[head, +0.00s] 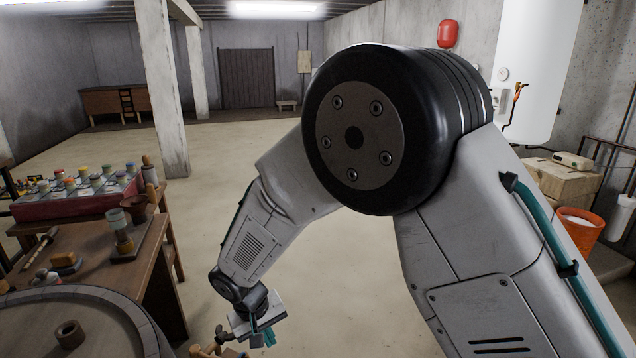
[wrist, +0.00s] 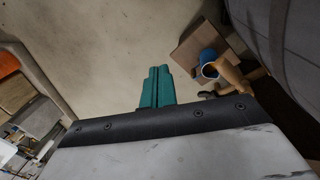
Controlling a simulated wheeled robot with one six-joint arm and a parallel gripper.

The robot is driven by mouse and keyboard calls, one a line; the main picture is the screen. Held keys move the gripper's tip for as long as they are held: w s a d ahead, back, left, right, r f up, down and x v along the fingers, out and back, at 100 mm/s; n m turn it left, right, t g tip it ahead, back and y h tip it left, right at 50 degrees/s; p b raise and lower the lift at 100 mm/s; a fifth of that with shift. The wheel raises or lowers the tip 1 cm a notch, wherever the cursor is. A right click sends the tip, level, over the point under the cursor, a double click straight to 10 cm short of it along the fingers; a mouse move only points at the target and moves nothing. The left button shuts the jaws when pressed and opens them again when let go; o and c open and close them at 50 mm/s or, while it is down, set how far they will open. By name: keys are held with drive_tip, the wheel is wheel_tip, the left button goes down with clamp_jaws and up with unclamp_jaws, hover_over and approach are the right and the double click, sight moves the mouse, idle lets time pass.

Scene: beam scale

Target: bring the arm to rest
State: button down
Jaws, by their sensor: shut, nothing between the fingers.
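My arm fills the middle and right of the head view, bent at a large black joint and reaching down to the lower middle. My gripper (head: 264,340) hangs low there, with teal fingers, in front of the bare floor. In the wrist view my gripper (wrist: 158,72) shows its two teal fingers side by side and touching, with nothing between them. It is apart from everything around it. No beam scale can be made out in either view.
A wooden table (head: 95,255) stands at the left with a red rack (head: 75,200) of several jars. A round grey-rimmed surface (head: 110,305) with a dark ring (head: 70,334) is at the lower left. An orange bucket (head: 578,230) stands at the right. The floor (head: 340,260) is open.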

drive_tip(key=s+d+r+m+g, duration=0.1)
drive_tip(key=s+d+r, duration=0.3)
drive_tip(key=d+r, duration=0.6)
drive_tip(key=s+d+r+g, duration=0.1)
drive_tip(key=s+d+r, duration=0.3)
drive_tip(key=d+r, duration=0.6)
drive_tip(key=s+d+r+m+t+y, duration=0.1)
drive_tip(key=s+d+r, duration=0.3)
drive_tip(key=s+d, duration=0.4)
drive_tip(key=s+d+r+m+t+y, duration=0.1)
drive_tip(key=s+d+r+m, duration=0.2)
drive_tip(key=s+d, duration=0.5)
drive_tip(key=shift+d+r+m, duration=0.4)
drive_tip(key=shift+d, duration=0.65)
drive_tip(key=shift+s, duration=0.1)
